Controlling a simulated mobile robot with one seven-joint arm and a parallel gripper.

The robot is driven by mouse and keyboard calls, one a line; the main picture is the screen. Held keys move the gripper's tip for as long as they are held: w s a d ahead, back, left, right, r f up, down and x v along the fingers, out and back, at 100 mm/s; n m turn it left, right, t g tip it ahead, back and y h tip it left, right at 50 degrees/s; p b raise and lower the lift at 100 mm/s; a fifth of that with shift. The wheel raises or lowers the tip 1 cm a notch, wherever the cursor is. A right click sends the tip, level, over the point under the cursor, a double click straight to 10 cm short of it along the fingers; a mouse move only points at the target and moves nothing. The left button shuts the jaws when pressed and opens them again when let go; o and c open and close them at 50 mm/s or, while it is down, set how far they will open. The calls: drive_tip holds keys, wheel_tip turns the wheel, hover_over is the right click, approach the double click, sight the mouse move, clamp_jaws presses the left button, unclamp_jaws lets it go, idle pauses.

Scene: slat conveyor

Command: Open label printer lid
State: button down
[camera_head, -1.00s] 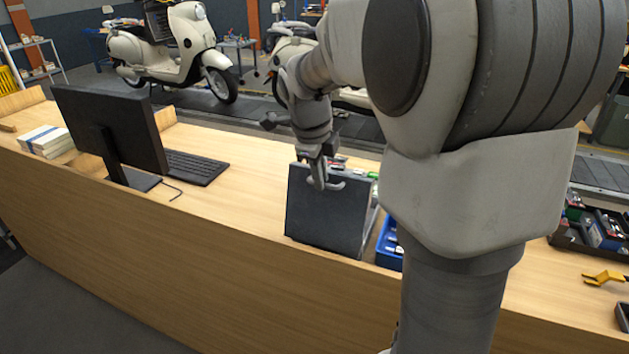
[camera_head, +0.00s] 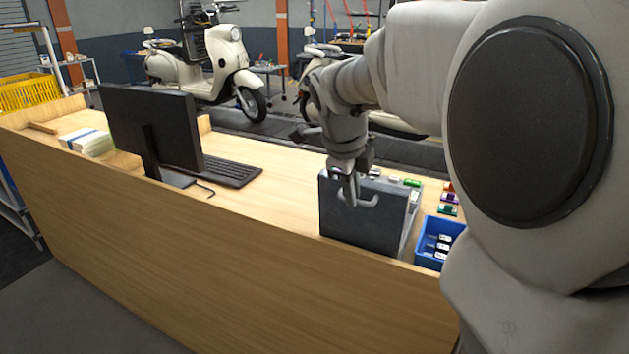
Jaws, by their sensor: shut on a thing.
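The label printer (camera_head: 358,228) appears as a dark grey, flat-faced body near the front edge of the wooden counter (camera_head: 250,245). A light grey curved handle (camera_head: 369,202) shows at its upper front. My gripper (camera_head: 352,192) points down at the top edge of the printer, its fingers at the handle and shut on it. The fingertips are small here, and the exact grip is partly hidden. From this side I cannot tell how far the lid stands open.
A blue bin (camera_head: 428,251) with small items stands just right of the printer. Small coloured parts (camera_head: 448,198) lie behind it. A monitor (camera_head: 150,125) and keyboard (camera_head: 231,171) stand to the left, with clear counter between. My arm covers the right side.

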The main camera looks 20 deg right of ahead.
idle(0.3)
drive_tip(key=c, duration=0.9)
unclamp_jaws()
drive_tip(key=p+v, duration=0.1)
drive_tip(key=v, duration=1.6)
drive_tip(key=shift+s+a+r, duration=0.15)
drive_tip(key=shift+s, duration=0.05)
drive_tip(key=s+a+f+n+t+y, duration=0.1)
drive_tip(key=s+a+f+n, duration=0.1)
drive_tip(key=s+f+n, duration=0.3)
drive_tip(key=s+a+f+n+y, duration=0.1)
drive_tip(key=s+f+n, duration=0.4)
drive_tip(key=n, duration=0.8)
drive_tip(key=s+a+f+n+t+y, duration=0.1)
drive_tip(key=s+a+f+n, duration=0.2)
drive_tip(key=n, duration=0.6)
drive_tip(key=shift+s+a+f+t, duration=0.1)
drive_tip(key=shift+s+f, duration=0.25)
drive_tip(key=shift+f, duration=0.3)
drive_tip(key=shift+s+d+f+t, duration=0.1)
drive_tip(key=shift+s+f, duration=0.25)
drive_tip(key=shift+f, duration=0.25)
drive_tip(key=shift+s+a+f+t, duration=0.1)
drive_tip(key=shift+s+f, duration=0.3)
drive_tip(key=shift+f, duration=0.25)
